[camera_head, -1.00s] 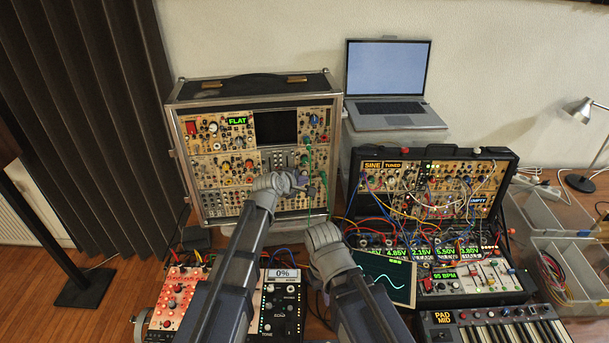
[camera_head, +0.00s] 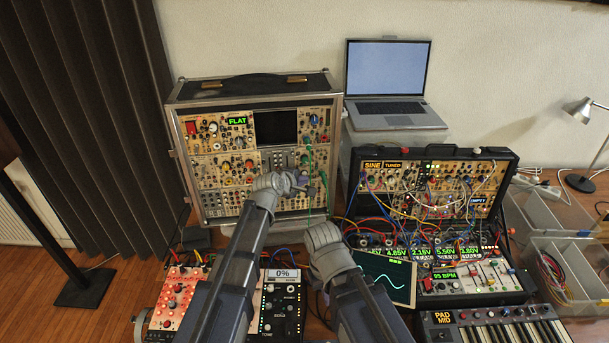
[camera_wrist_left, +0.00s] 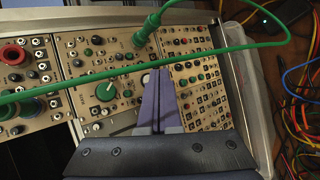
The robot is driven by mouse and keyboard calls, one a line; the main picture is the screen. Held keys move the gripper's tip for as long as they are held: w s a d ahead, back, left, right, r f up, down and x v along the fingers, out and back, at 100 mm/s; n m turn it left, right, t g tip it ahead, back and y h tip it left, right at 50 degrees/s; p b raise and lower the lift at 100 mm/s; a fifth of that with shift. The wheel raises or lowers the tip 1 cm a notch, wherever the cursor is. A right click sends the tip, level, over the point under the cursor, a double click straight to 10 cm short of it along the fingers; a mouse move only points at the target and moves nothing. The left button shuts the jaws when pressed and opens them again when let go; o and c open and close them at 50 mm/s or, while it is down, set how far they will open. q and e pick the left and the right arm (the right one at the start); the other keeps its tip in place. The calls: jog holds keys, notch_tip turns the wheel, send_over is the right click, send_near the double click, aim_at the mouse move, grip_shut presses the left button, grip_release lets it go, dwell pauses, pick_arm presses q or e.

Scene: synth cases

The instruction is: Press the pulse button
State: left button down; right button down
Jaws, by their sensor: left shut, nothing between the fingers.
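The modular synth case (camera_head: 222,213) stands upright at the back, its tan panels crowded with knobs and jacks. My left gripper (camera_head: 322,181) is in front of its lower right panels. In the left wrist view, its purple fingers (camera_wrist_left: 161,72) are shut with nothing between them, and their tips are over the panel. A pale round button (camera_wrist_left: 146,78) shows just left of the fingertips, partly hidden by them. I cannot read a pulse label on it, and I cannot tell whether the tips touch the panel. My right arm is in front of the case, its gripper fingers not visible.
A green cable (camera_wrist_left: 222,49) crosses the left wrist view close above the fingertips. A second synth case (camera_head: 508,158) with many patch cables stands to the right. A laptop (camera_head: 390,75) is behind it. A keyboard (camera_head: 500,331) lies at the front right.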

pick_arm(q)
jog(key=shift+w, duration=0.15)
dwell(0.4)
jog(key=shift+w, duration=0.35)
dwell(0.4)
jog(key=shift+s, duration=0.5)
jog(key=shift+s, duration=0.1)
jog(key=shift+s+d, duration=0.2)
jog(key=shift+s, duration=1.25)
jog(key=shift+s+d, duration=0.2)
jog(key=shift+s, duration=1.2)
